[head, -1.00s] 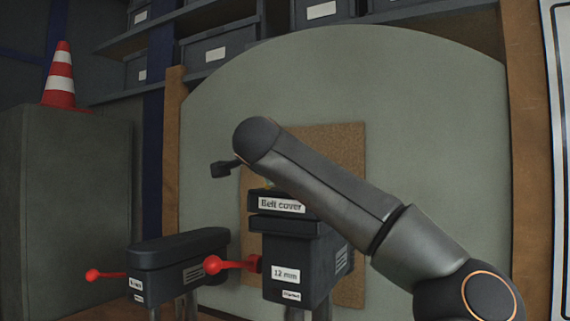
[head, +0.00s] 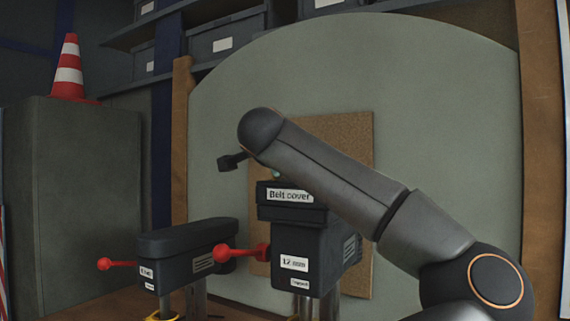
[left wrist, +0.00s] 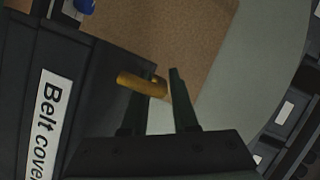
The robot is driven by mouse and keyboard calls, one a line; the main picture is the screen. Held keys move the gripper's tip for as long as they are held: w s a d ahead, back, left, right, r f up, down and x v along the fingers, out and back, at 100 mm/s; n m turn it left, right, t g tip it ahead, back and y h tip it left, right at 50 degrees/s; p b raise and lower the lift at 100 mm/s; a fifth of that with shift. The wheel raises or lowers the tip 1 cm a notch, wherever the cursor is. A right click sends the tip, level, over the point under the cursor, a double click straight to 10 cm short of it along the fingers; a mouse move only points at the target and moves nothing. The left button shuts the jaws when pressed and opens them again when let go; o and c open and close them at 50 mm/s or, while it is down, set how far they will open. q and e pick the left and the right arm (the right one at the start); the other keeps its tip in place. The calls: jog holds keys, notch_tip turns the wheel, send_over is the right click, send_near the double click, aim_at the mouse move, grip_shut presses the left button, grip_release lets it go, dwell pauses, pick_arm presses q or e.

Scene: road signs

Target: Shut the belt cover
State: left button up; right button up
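The belt cover (head: 290,196) is a dark block labelled "Belt cover" on top of a dark machine head (head: 300,258) marked "12 mm". A seam runs below its label. Its label also fills the left of the left wrist view (left wrist: 45,125). My left arm reaches across from the right in the head view and partly hides the cover's right side. My left gripper (head: 232,162) is above and left of the cover. In the left wrist view its fingers (left wrist: 158,100) are apart. An orange-brown peg (left wrist: 140,84) shows between and beyond them; contact is unclear. My right gripper is not in view.
A red-knobbed lever (head: 222,253) sticks out left from the machine. A second dark machine (head: 185,250) stands to its left, with another red knob (head: 104,264). A cork board (head: 345,135) is behind. A grey cabinet (head: 75,180) bears a traffic cone (head: 69,68).

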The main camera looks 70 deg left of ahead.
pick_arm(q)
jog(key=shift+s+d, duration=0.2)
jog(key=shift+d, duration=0.25)
jog(key=b+v, duration=0.2)
jog(key=v, duration=0.9)
jog(key=shift+s+d, duration=0.2)
jog(key=shift+r, duration=0.1)
